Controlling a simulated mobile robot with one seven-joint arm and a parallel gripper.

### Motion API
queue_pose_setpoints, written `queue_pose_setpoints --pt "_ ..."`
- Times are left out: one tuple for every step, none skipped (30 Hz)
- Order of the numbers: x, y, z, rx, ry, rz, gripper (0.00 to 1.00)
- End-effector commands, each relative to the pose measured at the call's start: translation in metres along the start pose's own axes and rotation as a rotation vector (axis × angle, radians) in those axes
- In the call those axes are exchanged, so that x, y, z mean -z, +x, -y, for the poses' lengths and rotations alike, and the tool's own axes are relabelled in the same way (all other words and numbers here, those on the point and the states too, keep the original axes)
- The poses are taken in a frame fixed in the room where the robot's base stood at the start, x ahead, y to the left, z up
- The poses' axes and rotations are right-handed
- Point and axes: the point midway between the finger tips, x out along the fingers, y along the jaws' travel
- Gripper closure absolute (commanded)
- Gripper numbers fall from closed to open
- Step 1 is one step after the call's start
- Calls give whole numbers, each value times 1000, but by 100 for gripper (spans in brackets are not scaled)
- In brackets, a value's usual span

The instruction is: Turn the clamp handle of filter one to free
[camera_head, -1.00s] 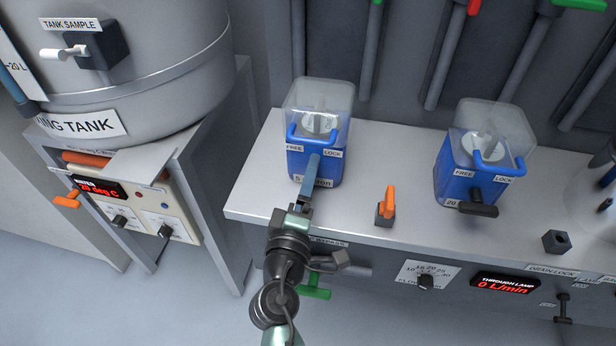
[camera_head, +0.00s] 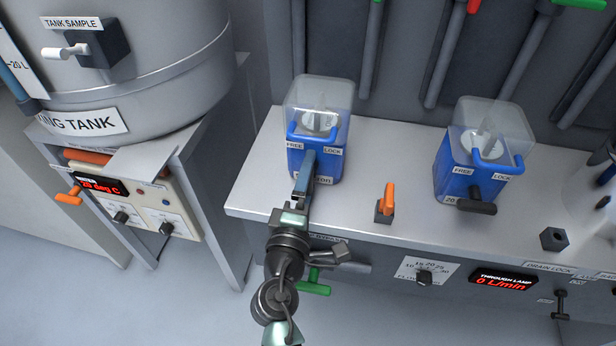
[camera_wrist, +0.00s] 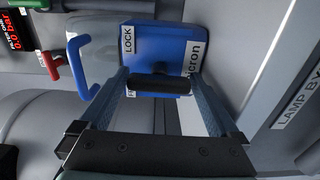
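Filter one is the left blue housing (camera_head: 330,168) with a clear cover, standing on the bench. FREE is printed on its left and LOCK on its right. In the wrist view the blue housing (camera_wrist: 182,48) fills the upper middle, LOCK above and FREE partly hidden below. Its black clamp handle (camera_wrist: 160,84) lies crosswise between my fingers; in the head view my gripper hides it. My gripper (camera_head: 306,160) is in front of the housing. In the wrist view my gripper (camera_wrist: 156,78) is open, one finger at each end of the handle; contact cannot be told.
A second blue filter (camera_head: 468,178) with a black handle stands to the right. An orange-handled valve (camera_head: 387,203) stands on the bench between them. A green handle (camera_head: 314,284) sits below the bench edge. The heating tank (camera_head: 140,70) is at the left.

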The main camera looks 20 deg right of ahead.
Motion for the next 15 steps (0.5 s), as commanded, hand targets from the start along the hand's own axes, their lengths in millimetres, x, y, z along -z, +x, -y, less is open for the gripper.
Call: queue_pose_setpoints --pt "0 0 0 0 0 0 0" --pt "0 0 0 0 1 0 0" --pt "0 0 0 0 1 0 0" --pt "0 0 0 0 1 0 0" --pt "0 0 0 -1 1 0 0" --pt "0 0 0 -1 1 0 0" --pt "0 0 0 -1 1 0 0" --pt "0 -1 0 -1 1 0 0" --pt "0 -3 0 -1 1 0 0" --pt "0 -6 0 -1 1 -1 0" --pt "0 -8 0 0 0 -1 0" --pt "0 -14 0 0 0 -2 0" --pt "1 -18 0 0 0 -3 0" --pt "0 -23 0 1 0 -2 0" --pt "0 -31 0 1 0 -3 0"
